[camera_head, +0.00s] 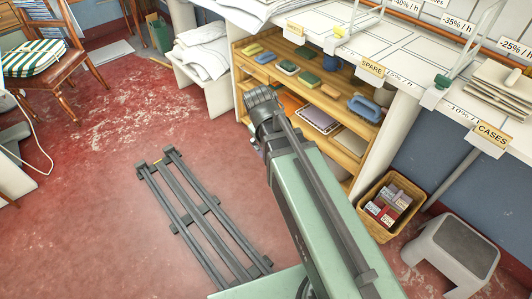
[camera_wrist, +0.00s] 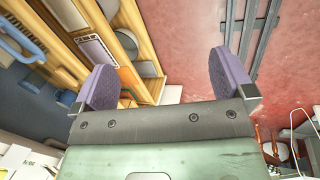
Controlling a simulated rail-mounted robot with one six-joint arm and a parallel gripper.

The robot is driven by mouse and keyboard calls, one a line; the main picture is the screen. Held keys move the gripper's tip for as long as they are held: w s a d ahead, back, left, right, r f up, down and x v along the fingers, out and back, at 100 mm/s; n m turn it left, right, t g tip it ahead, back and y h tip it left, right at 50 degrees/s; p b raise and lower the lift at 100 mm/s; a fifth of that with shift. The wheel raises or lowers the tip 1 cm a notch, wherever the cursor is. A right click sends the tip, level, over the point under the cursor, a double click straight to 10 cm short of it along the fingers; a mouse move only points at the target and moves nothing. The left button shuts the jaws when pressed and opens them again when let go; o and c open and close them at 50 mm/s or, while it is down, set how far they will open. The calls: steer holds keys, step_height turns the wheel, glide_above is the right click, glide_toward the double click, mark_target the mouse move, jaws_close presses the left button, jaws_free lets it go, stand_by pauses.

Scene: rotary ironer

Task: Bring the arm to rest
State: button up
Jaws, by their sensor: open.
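My arm, pale green, reaches up from the lower right of the head view. My gripper cannot be made out clearly at its far end there, where the dark wrist joint hides it. In the wrist view my gripper (camera_wrist: 168,82) shows two purple-grey finger pads spread wide apart. Nothing is between them except the view of the red floor and the shelf edge beyond. The gripper is open and empty.
A wooden shelf unit (camera_head: 243,87) with brushes and sponges stands just beyond my arm. A wicker basket (camera_head: 362,212) of small boxes and a grey step stool (camera_head: 430,253) stand at right. Rails (camera_head: 185,205) lie on the red floor, left of my arm. Open floor (camera_head: 90,215) lies further left.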

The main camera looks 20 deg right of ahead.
steer(key=s+a+m+y, duration=0.3)
steer(key=s+a, duration=0.1)
steer(key=s, duration=0.2)
step_height(320, 180, up, 18)
steer(key=p, duration=1.9)
steer(key=shift+w+r+g, duration=0.2)
steer(key=shift+w+g, duration=0.05)
steer(key=shift+g, duration=0.05)
